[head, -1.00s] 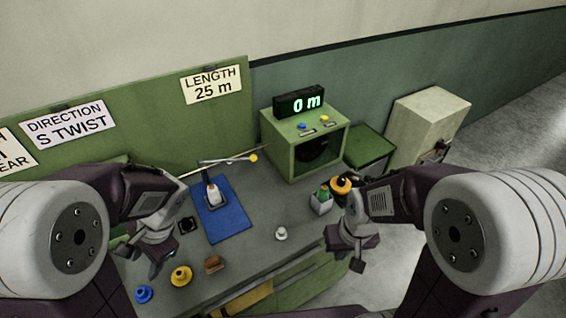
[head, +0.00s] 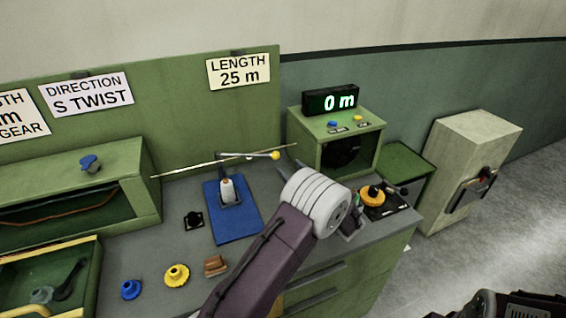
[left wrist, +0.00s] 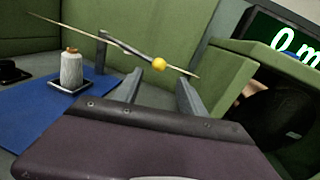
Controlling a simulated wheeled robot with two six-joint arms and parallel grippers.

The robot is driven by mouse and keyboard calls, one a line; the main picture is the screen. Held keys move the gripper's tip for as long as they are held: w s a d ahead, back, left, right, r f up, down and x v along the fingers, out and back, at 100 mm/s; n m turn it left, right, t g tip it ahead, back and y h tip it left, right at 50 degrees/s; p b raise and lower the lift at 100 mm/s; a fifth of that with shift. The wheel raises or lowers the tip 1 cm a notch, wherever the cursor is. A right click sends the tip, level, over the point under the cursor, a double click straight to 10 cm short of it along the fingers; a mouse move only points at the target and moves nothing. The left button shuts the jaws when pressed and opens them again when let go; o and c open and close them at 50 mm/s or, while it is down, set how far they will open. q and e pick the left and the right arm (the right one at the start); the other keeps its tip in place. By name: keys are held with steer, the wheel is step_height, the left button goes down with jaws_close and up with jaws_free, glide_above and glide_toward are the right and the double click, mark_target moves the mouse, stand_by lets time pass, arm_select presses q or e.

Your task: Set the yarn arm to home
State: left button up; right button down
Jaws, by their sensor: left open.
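The yarn arm (head: 250,156) is a thin grey bar with a yellow ball (head: 276,155) at its right end, on a post behind the white yarn spool (head: 228,190). The spool stands on a blue mat (head: 236,228). In the left wrist view the yellow ball (left wrist: 159,64) shows ahead, between the two fingertips in the picture. My left gripper (head: 296,167) is open and empty, just right of and below the ball; most of it is hidden behind my wrist. Whether it touches the ball I cannot tell. My right gripper is out of view.
A thin rod (head: 180,172) runs behind the yarn arm. A green box (head: 308,128) with a "0 m" display (head: 331,100) stands to the right. Blue (head: 131,289) and yellow (head: 177,275) knobbed parts and a brown block (head: 215,265) lie at the front.

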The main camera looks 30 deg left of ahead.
mark_target(278, 158)
arm_select(q)
steer(key=x, duration=0.7)
steer(key=shift+w+a, duration=0.1)
steer(key=shift+a, duration=0.15)
jaws_close()
stand_by(1.0)
